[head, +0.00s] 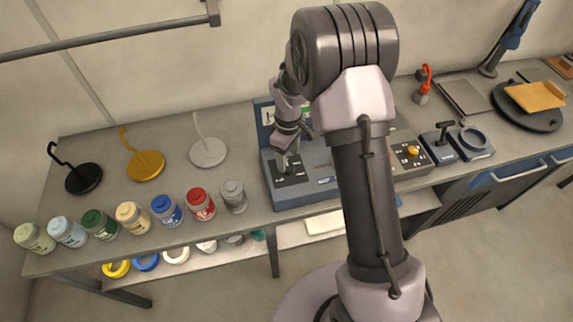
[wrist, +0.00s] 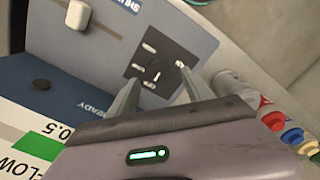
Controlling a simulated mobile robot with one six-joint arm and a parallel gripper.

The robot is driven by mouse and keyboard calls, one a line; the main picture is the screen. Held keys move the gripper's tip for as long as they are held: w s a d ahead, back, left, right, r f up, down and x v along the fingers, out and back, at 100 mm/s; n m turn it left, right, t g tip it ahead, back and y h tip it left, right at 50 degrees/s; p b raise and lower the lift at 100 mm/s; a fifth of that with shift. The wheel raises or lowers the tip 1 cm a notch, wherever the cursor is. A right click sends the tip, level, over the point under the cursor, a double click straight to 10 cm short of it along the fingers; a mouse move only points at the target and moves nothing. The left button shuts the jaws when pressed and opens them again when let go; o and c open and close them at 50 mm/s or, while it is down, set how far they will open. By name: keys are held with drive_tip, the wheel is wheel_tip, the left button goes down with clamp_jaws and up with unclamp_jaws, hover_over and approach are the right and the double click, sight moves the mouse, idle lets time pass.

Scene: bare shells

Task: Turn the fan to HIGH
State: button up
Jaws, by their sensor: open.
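The fan control appears to be a dark square panel (wrist: 160,62) with a black round knob (wrist: 157,73) on a grey-blue console (head: 312,190). The same dark panel (head: 292,178) shows in the head view at the console's left end, partly hidden by my gripper (head: 286,160). In the wrist view my gripper (wrist: 157,76) is open, with one fingertip on each side of the knob. Contact with the knob cannot be told.
Several jars (head: 163,210) line the bench's front edge to the left. Hook stands (head: 146,164) stand behind them. A yellow-knobbed panel (head: 411,152) lies right of my arm.

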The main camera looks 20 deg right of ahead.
sight(288, 166)
wheel_tip(288, 166, down, 5)
drive_tip(key=shift+r, duration=0.15)
clamp_jaws()
